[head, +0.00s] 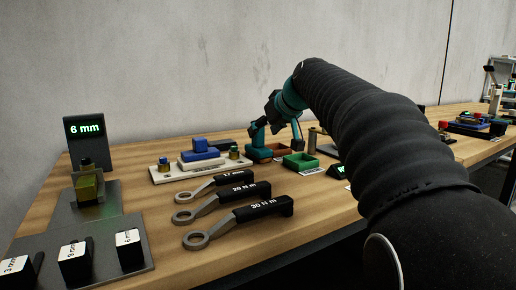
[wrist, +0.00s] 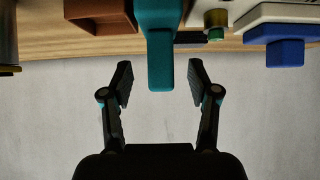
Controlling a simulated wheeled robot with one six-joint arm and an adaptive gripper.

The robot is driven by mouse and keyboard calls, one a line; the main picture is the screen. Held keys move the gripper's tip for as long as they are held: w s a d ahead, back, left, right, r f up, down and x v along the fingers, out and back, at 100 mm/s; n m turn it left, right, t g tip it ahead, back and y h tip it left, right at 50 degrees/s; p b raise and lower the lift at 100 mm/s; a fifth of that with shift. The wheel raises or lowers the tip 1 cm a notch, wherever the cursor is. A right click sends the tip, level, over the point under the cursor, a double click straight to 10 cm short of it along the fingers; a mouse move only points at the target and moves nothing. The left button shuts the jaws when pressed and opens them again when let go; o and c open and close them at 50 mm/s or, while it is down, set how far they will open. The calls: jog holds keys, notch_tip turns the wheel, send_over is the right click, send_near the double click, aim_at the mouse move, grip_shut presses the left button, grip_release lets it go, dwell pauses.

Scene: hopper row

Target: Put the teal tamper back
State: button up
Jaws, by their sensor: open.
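The teal tamper (head: 256,136) stands at the rust-brown tray in the head view, partly hidden by my arm. In the wrist view the teal tamper (wrist: 160,50) points down the picture, its end between my fingertips. My gripper (wrist: 160,82) is open, with a gap on each side of the tamper, so it is not gripped. In the head view my gripper (head: 276,113) is small and dark beside the tamper. The rust-brown tray (head: 268,155) lies behind the wrenches. Whether the tamper's base is in the tray or beside it, I cannot tell.
A green tray (head: 300,161) is just right of the rust-brown one. A white plate (head: 165,174) with blue blocks and small fittings is to the left. Several torque wrenches (head: 240,214) lie in front. A 6 mm display (head: 85,128) stands far left; the wall is behind.

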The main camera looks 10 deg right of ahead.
aim_at(261, 134)
jog(key=x, duration=0.4)
jog(key=shift+w+a+f, duration=0.1)
jog(key=shift+w+f, duration=0.15)
jog(key=shift+f, duration=0.1)
grip_shut()
